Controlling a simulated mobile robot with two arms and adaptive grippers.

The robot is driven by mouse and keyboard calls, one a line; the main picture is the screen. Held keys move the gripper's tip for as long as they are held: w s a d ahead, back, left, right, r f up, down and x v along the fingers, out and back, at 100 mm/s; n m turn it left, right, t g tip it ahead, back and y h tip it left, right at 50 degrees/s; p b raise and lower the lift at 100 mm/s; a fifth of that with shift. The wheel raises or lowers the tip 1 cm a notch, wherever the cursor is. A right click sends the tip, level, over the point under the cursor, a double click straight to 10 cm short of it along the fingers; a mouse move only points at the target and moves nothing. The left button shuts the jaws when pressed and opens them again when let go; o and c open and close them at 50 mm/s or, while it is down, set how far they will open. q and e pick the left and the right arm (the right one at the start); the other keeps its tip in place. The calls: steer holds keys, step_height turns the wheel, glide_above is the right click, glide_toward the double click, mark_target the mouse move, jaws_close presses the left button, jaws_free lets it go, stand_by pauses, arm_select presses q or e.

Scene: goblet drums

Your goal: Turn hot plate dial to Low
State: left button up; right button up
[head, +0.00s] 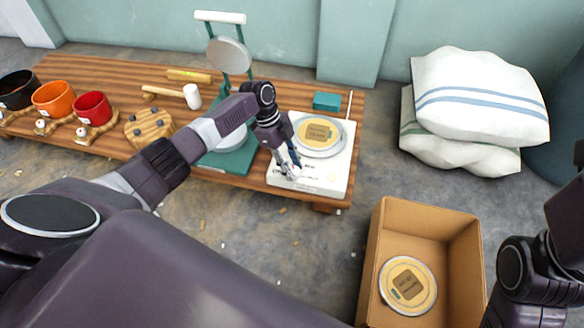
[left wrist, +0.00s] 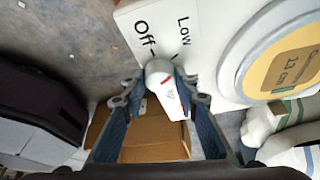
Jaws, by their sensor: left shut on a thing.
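The white hot plate (head: 335,180) stands at the right end of the wooden table. A round disc with a yellow label (head: 318,132) lies on top of it. My left gripper (head: 290,172) reaches down to the front left part of the hot plate. In the left wrist view, the gripper (left wrist: 158,78) is shut on the pale dial (left wrist: 160,68), with a fingertip on each side. The printed words "Off" (left wrist: 145,33) and "Low" (left wrist: 184,30) show beside the dial. A short red mark shows at the dial, but I cannot tell which setting it indicates.
A cardboard box (head: 375,235) on the floor holds another labelled disc (head: 408,285). A green press (head: 232,160) stands left of the hot plate. A mallet (head: 192,96) and coloured drum bowls (head: 53,98) are farther left. White sacks (head: 478,95) lie at right.

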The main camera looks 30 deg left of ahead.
stand_by(0.3)
arm_select(q)
steer(key=o, duration=1.1)
steer(key=v, duration=1.2)
steer(key=shift+d, duration=0.1)
